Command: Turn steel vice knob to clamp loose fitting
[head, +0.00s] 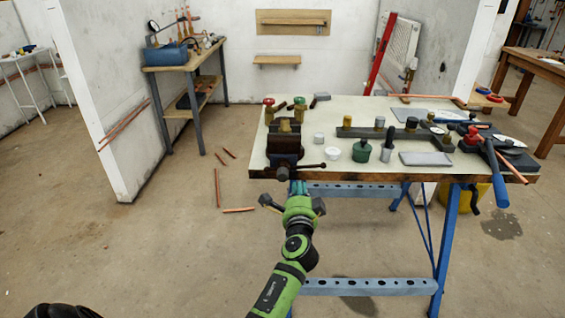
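A dark bench vice (285,146) stands at the near left corner of the workbench. A small brass-coloured fitting (284,125) shows at the top of its jaws; I cannot tell whether it is gripped. The steel screw end and knob (283,173) face the near side, with a thin handle bar (310,167) reaching right to a round end. My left gripper (298,187) is at the bench's front edge, just below and right of the knob. Its fingertips are small and partly hidden, so contact and opening are unclear. My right gripper is not in view.
The workbench (347,111) holds several brass and green fittings, a dark bar (365,132), a green bottle (362,151), a grey block (425,159) and a blue-handled tool (496,174). Copper pipes (217,187) lie on the floor at left. A white partition (100,90) stands further left.

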